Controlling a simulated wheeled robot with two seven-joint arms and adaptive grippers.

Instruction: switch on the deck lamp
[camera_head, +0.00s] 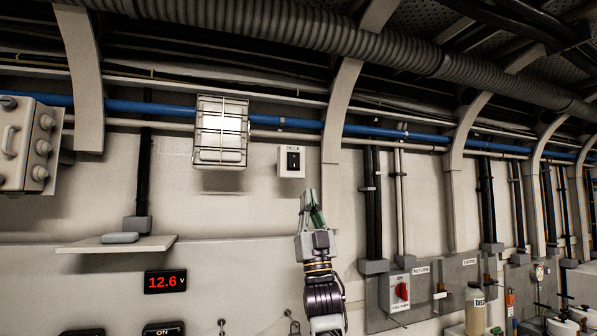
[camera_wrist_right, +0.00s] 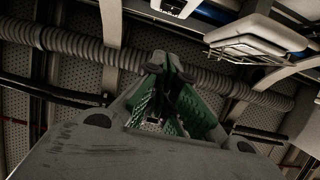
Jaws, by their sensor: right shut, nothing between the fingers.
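The caged wall lamp (camera_head: 220,132) hangs high on the wall left of centre. Its panel looks pale behind the wire guard; I cannot tell if it is lit. It also shows at the upper right of the right wrist view (camera_wrist_right: 258,46). The rocker's position is unclear. My right gripper (camera_head: 307,194) is shut and empty, pointing up, just below and right of the switch box in the picture. My left gripper is out of view.
A small shelf (camera_head: 118,244) with a grey item juts out at left, above a red 12.6 V display (camera_head: 165,281). A grey box with knobs (camera_head: 27,145) is at far left. A red rotary switch (camera_head: 402,291) is at lower right. Wall ribs and pipes surround the lamp.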

